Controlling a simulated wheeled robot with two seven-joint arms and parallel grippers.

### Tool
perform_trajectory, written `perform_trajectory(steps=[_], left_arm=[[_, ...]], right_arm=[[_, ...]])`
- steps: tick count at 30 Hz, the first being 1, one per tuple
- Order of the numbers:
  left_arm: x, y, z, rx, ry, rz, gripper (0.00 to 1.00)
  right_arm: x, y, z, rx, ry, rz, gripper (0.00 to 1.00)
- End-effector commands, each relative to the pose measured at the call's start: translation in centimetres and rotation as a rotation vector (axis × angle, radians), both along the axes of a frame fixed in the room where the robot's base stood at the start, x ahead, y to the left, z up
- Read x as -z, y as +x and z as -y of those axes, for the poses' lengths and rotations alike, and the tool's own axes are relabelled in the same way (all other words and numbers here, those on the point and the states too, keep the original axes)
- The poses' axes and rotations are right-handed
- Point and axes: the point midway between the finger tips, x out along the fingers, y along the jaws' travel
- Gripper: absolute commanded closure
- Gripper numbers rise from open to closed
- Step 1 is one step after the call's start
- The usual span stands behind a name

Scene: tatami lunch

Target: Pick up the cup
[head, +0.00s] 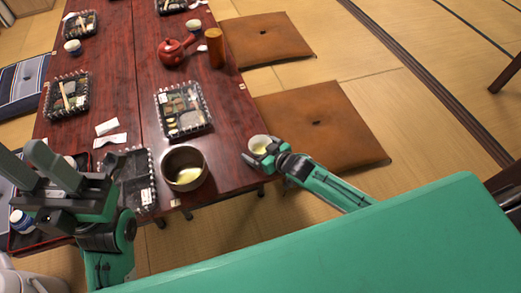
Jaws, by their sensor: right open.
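A small pale cup (257,142) with yellowish contents stands at the right edge of the dark red table (225,150). My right gripper (261,156) is open at the cup's near side, its fingertips by the cup's lower part. I cannot tell whether the fingers touch it. My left gripper (42,180) is large at the lower left, above the near-left part of the table, away from the cup. Its jaw gap is unclear from this angle.
A dark bowl (184,168) with pale food stands left of the cup. A black tray of food (184,108) lies behind it. A red teapot (173,51) and a brown cylinder (215,47) stand farther back. Brown cushions (320,125) lie on the tatami at right.

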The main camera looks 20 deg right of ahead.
Motion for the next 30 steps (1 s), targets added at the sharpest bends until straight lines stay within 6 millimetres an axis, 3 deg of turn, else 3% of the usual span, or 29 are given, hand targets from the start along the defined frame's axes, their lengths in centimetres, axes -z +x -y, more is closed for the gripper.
perform_trajectory(steps=[2,10,22,30], left_arm=[[0.0,0.0,0.0,0.0,0.0,-0.001,0.64],[0.0,0.0,0.0,0.0,0.0,-0.002,0.64],[-0.1,0.0,0.0,0.0,-0.001,-0.001,0.64],[-0.2,0.2,0.1,0.0,0.0,-0.014,0.64]], right_arm=[[0.0,0.0,0.0,0.0,0.0,0.0,0.08],[0.0,0.0,0.0,0.0,0.0,0.0,0.59],[-0.4,0.0,0.0,0.0,0.0,0.001,0.59],[-1.9,0.0,0.0,0.0,0.0,0.001,0.59]])
